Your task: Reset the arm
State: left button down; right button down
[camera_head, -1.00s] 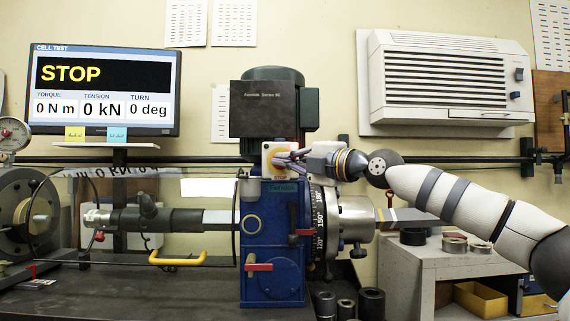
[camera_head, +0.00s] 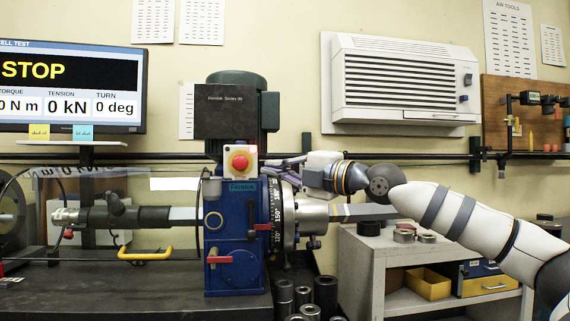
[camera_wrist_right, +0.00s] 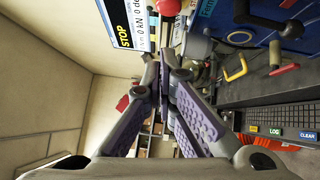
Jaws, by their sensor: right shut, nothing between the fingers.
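My right arm comes in from the right in the head view. Its right gripper (camera_head: 272,170) points left, just right of the blue machine's button box, with its purple-padded fingers shut and empty. In the right wrist view the closed fingertips (camera_wrist_right: 163,66) meet, and part of the red button (camera_wrist_right: 168,6) shows at the top edge. The screen (camera_head: 67,88) reads STOP, 0 kN and 0 deg. My left gripper is in neither view.
The blue machine (camera_head: 232,230) with its grey motor (camera_head: 233,110) and graduated ring (camera_head: 278,215) stands beside and below the gripper. A yellow handle (camera_head: 146,254) is at left. Metal sockets (camera_head: 325,292) stand in front. A grey cabinet (camera_head: 365,262) is at right.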

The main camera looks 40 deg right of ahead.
jog(key=shift+s+f, duration=0.2)
jog(key=shift+s, duration=0.15)
